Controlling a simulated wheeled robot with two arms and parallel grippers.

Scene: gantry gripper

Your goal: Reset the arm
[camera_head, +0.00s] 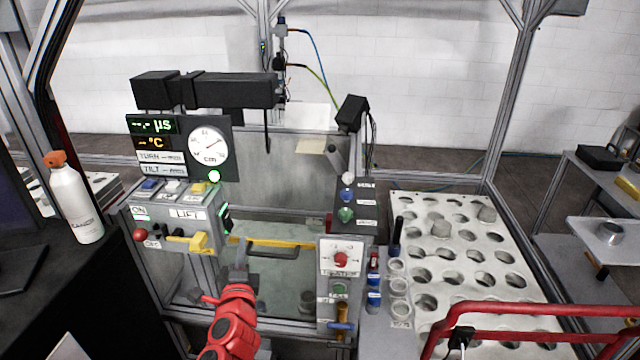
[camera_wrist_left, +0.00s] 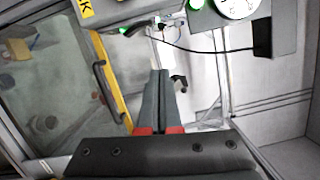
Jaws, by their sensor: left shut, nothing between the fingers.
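My left gripper (camera_head: 238,262) is at the end of my red arm, in front of the machine cabinet (camera_head: 280,275) and its yellow-edged front. In the left wrist view the two grey fingers (camera_wrist_left: 160,85) lie together, shut, with nothing between them. A dark handle (camera_wrist_left: 108,92) on the yellow bar (camera_wrist_left: 112,85) shows to the left of the fingers, apart from them in the picture. My right gripper is not in view.
A control box with a LIFT label (camera_head: 188,214) stands left of the gripper, and a panel with a red knob (camera_head: 340,258) stands right. A white perforated rack (camera_head: 520,290) with several cups fills the right.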

